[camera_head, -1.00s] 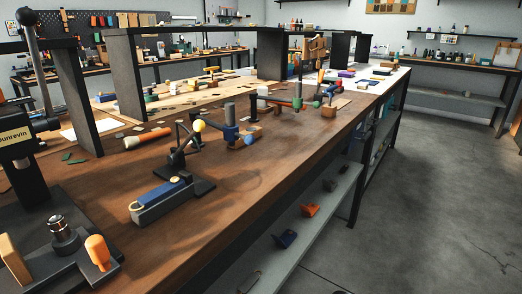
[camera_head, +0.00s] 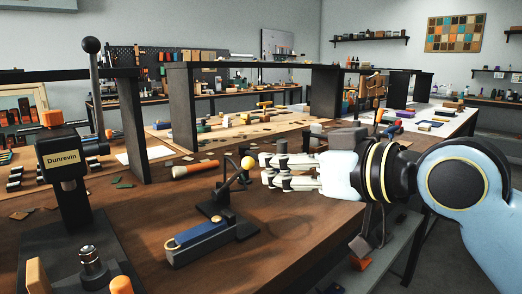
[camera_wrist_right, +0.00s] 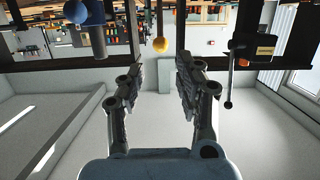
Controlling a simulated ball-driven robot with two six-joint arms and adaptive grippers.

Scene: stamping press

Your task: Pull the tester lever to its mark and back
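The lever device on the brown bench has a dark base plate (camera_head: 240,228), a blue-topped block (camera_head: 198,236) and a bent black arm ending in a yellow ball knob (camera_head: 247,163). I take this as the tester lever. My right gripper (camera_head: 266,171) is just right of the knob, pointing left, with its fingers apart and empty. In the right wrist view the knob (camera_wrist_right: 161,45) shows beyond and between the open fingertips (camera_wrist_right: 160,70), with no contact visible. Any mark is too small to tell. My left gripper is not in view.
A black Dunrevin press (camera_head: 70,165) with a tall ball-topped lever (camera_head: 97,85) stands at left. An orange-handled tool (camera_head: 120,285) is at the front. A wooden-handled tool (camera_head: 190,171) lies behind the device. Black shelf uprights (camera_head: 182,108) stand along the bench.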

